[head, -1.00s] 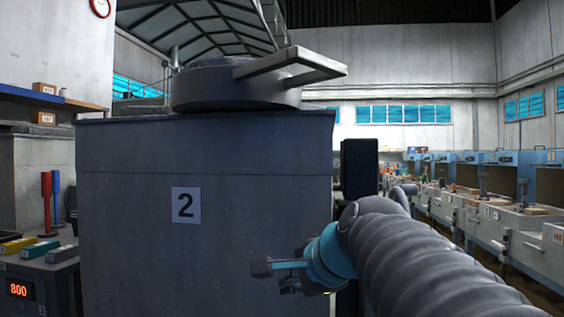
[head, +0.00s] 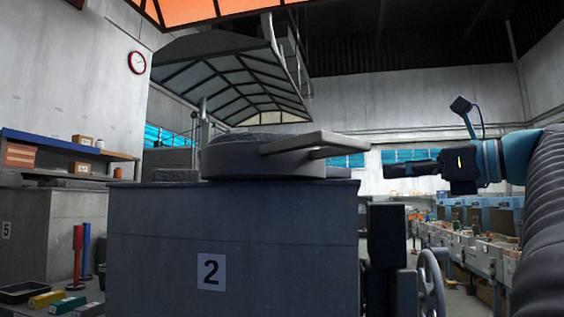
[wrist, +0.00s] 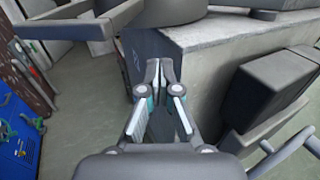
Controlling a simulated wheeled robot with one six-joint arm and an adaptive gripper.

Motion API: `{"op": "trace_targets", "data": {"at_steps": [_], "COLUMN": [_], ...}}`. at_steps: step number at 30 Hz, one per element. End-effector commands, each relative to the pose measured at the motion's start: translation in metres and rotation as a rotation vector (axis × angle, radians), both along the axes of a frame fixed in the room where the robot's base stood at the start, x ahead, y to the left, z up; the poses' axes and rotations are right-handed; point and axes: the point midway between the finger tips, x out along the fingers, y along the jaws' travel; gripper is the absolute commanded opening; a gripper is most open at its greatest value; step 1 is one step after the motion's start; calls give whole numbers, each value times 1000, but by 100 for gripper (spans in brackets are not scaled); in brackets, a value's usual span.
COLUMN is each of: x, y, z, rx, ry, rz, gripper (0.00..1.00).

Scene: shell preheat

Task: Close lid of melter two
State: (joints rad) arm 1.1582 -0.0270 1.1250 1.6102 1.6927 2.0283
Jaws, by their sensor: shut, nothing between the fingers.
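Melter two (head: 225,240) is a large grey block with a "2" label on its front. Its round, thick grey lid (head: 235,160) lies flat on top, with a bar handle (head: 310,144) reaching out to the right. Whether the lid covers the opening cannot be told. My gripper (head: 388,171) is shut and empty, pointing left, right of the handle and slightly lower in the picture. In the wrist view my fingertips (wrist: 160,66) are close together near the melter's top edge. The handle (wrist: 75,27) shows at upper left, apart from the fingers, and the lid (wrist: 165,12) at the top.
A dark box-like part (head: 387,235) and a handwheel (head: 431,283) stand at the melter's right side. Shelves (head: 62,144) and red and blue posts (head: 79,248) are at left. A row of blue workstations (head: 480,220) runs along the right.

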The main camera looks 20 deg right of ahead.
Motion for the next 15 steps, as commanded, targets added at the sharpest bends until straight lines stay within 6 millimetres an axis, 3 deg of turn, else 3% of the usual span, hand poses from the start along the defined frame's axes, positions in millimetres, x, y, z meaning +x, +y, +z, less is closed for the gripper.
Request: {"op": "trace_targets", "data": {"at_steps": [5,15], "x": [-10,27], "y": [-4,21], "z": [11,10], "rx": [24,24], "ry": [-11,-11], "rz": [26,31], "gripper": [0,0]}}
